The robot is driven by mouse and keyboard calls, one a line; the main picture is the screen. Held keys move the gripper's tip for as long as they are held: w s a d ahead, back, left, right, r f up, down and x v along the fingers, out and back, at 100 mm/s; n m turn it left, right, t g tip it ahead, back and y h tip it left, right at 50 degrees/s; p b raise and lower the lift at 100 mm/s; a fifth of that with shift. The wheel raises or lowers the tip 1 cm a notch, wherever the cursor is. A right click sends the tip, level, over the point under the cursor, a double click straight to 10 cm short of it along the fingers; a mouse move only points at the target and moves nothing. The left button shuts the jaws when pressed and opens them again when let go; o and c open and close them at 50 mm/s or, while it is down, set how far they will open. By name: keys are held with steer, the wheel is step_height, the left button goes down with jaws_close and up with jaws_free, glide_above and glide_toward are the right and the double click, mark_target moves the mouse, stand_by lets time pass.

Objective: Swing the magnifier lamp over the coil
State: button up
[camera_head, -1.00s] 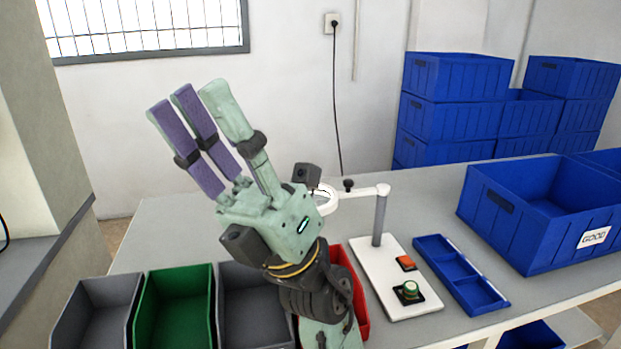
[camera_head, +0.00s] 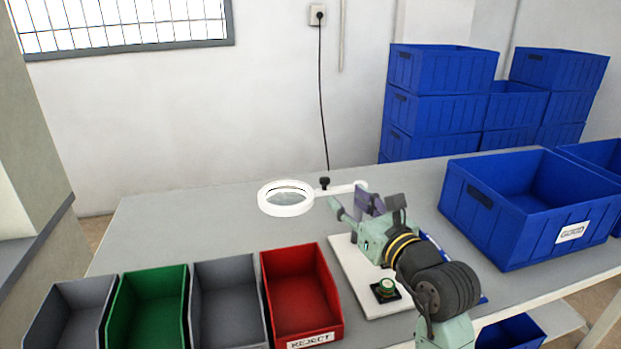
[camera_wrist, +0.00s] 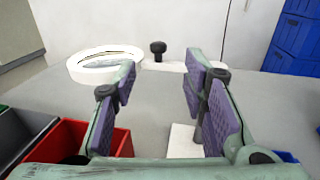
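The magnifier lamp's white ring (camera_head: 285,211) points left over bare table, away from the coil. Its arm runs right, past a dark knob, to the post top. In the wrist view the ring (camera_wrist: 95,76) is at upper left. A green round part, apparently the coil (camera_head: 387,288), sits in a black holder on the white base plate (camera_head: 350,268). My gripper (camera_head: 350,203) is by the post end of the lamp arm, its fingers partly overlapping the post. The wrist view shows the fingers (camera_wrist: 160,88) spread, with nothing seen held. Whether they touch the lamp cannot be told.
A red REJECT bin (camera_head: 300,300), grey bins and a green bin (camera_head: 150,305) line the front left. A large blue GOOD crate (camera_head: 510,230) stands at right; blue crates (camera_head: 435,105) are stacked behind. My arm hides most of the small blue tray. The table's back left is clear.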

mark_target(327, 182)
steer(key=p+x, duration=0.3)
steer(key=x, duration=0.7)
steer(key=shift+w+a, duration=0.1)
steer(key=shift+a, duration=0.05)
steer(key=shift+c, duration=0.2)
jaws_close()
stand_by(0.3)
